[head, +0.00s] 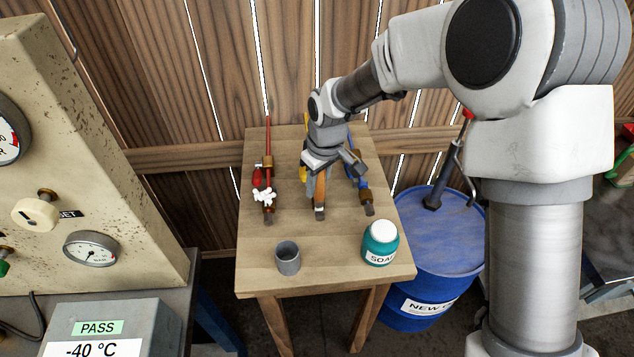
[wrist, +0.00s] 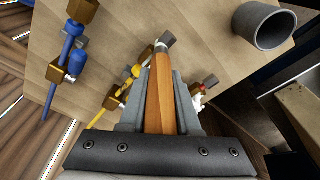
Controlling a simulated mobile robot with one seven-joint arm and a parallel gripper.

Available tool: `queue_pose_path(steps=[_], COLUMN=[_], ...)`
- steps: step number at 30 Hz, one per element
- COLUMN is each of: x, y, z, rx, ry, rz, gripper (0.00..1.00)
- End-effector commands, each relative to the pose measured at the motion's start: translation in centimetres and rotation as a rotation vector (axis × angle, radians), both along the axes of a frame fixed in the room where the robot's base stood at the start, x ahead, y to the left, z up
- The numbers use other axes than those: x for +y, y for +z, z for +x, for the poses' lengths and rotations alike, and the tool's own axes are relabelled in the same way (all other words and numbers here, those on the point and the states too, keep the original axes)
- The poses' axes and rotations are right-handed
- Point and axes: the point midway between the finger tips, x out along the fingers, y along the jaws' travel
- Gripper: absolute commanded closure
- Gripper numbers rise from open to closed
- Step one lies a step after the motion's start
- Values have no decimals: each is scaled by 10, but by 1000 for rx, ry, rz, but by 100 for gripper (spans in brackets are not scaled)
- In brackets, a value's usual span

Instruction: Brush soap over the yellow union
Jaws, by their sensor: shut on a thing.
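My gripper (head: 322,174) is shut on the wooden handle of a brush (head: 320,193) above the table. The brush points down, its dark bristle end low; whether it touches the table or pipe is unclear. In the wrist view the handle (wrist: 160,92) lies between both fingers. The yellow pipe (head: 303,172) runs behind and left of my gripper, mostly hidden by it in the head view. The wrist view shows the yellow pipe with its brass union (wrist: 111,103) left of the brush. No white foam shows on its visible part.
A red pipe (head: 268,160) with white foam (head: 264,196) on it lies to the left. A blue pipe (head: 361,180) with brass fittings lies to the right. A grey cup (head: 288,259) and a teal soap jar (head: 380,247) stand at the table's front (head: 330,278).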

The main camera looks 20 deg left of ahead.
Motion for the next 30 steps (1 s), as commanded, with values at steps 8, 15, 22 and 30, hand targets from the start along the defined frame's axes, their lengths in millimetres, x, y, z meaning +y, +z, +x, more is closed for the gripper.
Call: queue_pose_path(steps=[8,15,22,30], x=[0,9,18,19], y=[0,0,1,0], z=[1,19,35,34], rx=[0,-5,-8,-3], ry=[0,-1,-1,0], rz=[0,3,4,4], gripper=[100,100,100,100])
